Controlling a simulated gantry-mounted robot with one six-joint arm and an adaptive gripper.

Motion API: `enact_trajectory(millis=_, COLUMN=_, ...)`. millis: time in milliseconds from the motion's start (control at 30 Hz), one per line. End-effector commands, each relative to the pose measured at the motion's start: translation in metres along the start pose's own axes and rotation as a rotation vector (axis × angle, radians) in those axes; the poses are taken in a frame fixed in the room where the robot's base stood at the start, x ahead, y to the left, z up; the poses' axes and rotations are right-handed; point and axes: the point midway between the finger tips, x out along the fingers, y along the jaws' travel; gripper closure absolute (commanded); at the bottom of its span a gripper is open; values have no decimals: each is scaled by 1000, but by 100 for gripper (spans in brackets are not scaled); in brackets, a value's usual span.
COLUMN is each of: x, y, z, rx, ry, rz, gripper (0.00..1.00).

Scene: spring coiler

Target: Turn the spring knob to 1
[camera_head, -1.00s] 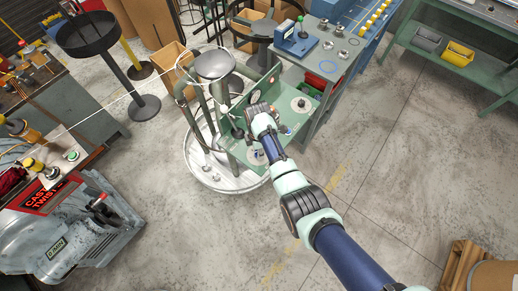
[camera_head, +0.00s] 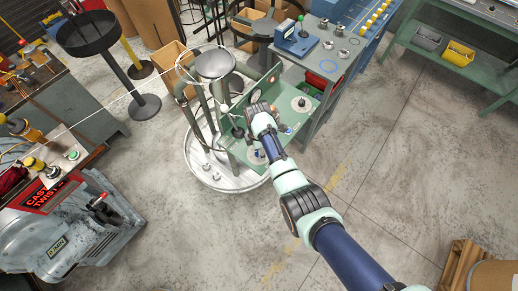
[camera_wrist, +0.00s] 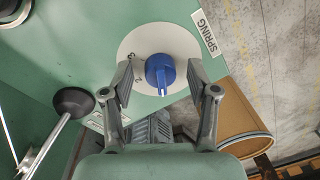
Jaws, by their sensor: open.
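The spring knob (camera_wrist: 159,73) is a blue knob on a round white dial (camera_wrist: 150,46) in the wrist view. A white label reading SPRING (camera_wrist: 207,32) is on the green panel at its upper right. My gripper (camera_wrist: 160,80) is open, with one finger on each side of the knob and gaps visible between.
A black ball-ended lever (camera_wrist: 72,103) stands left of my gripper in the wrist view. In the head view, a round white-rimmed base (camera_head: 225,186) lies under the machine's posts. A workbench (camera_head: 320,50) stands behind.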

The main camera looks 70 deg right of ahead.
Motion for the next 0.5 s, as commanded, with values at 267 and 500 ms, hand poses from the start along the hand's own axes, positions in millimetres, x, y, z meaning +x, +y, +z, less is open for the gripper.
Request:
enact_trajectory(millis=267, x=-44, y=1, z=0, rx=0, ry=0, rz=6, gripper=41)
enact_trajectory(millis=500, x=-99, y=1, z=0, rx=0, ry=0, rz=4, gripper=41)
